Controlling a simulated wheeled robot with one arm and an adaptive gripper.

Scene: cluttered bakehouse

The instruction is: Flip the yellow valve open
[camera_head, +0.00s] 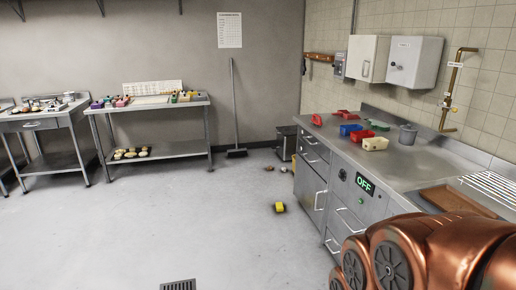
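A brass pipe (458,68) runs down the tiled wall at the right, above the back of the steel counter. A small yellowish valve fitting (447,103) sits on its lower part; it is too small to tell how its handle is turned. Copper-coloured links of my own arm fill the lower right corner, in front of the counter. My gripper is not in view. Nothing is seen touching the valve.
A yellow block (279,207) lies on the floor before the drawers. The middle floor is mostly clear.

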